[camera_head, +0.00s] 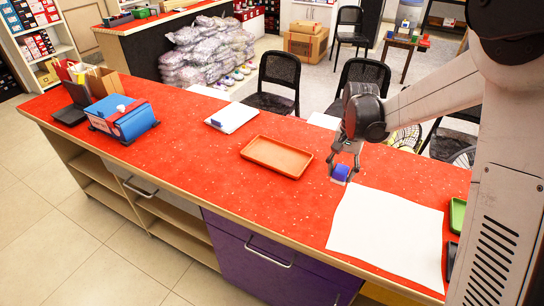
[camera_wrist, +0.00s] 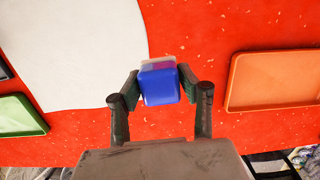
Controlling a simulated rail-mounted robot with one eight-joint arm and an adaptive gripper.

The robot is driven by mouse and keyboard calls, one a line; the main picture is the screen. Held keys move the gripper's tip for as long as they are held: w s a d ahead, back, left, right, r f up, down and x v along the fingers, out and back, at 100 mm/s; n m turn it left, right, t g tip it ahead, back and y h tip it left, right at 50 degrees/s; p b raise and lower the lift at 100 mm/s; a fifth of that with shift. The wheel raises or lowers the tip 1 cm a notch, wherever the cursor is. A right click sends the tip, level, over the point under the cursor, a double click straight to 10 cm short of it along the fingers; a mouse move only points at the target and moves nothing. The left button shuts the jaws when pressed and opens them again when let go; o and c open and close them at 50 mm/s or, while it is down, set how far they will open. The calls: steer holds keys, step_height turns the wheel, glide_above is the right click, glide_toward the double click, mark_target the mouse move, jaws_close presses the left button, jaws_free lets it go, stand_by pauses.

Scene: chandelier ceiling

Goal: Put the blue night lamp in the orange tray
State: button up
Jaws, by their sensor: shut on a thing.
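The blue night lamp (camera_head: 341,172) is a small blue block with a pale base. My gripper (camera_head: 344,169) is shut on it, over the red counter just right of the orange tray. In the wrist view the lamp (camera_wrist: 158,84) sits between the two fingers of my gripper (camera_wrist: 159,85). I cannot tell whether it touches the counter. The orange tray (camera_head: 276,157) is shallow and empty, and lies on the counter left of my gripper. In the wrist view the tray (camera_wrist: 275,80) is at the right, apart from the lamp.
A white sheet (camera_head: 385,235) covers the counter in front of my gripper. A green tray (camera_head: 457,215) is at the right end. A white board (camera_head: 232,117) and a blue box (camera_head: 122,118) stand to the left. Black chairs (camera_head: 279,80) are behind the counter.

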steer(key=w+a+r+m+t+b, duration=0.1)
steer(key=w+a+r+m, duration=0.15)
steer(key=a+m, duration=0.75)
steer(key=w+a+r+m+t, duration=0.1)
steer(key=w+a+m, duration=0.3)
steer(key=a+m, duration=0.6)
steer(key=n, duration=0.1)
glide_above(275, 157)
steer(key=shift+y, duration=0.3)
steer(key=f, duration=0.7)
steer(key=shift+d, duration=0.3)
steer(key=shift+f, duration=1.95)
steer(key=shift+f, duration=0.15)
steer(key=o, duration=1.2)
steer(key=shift+o, duration=0.3)
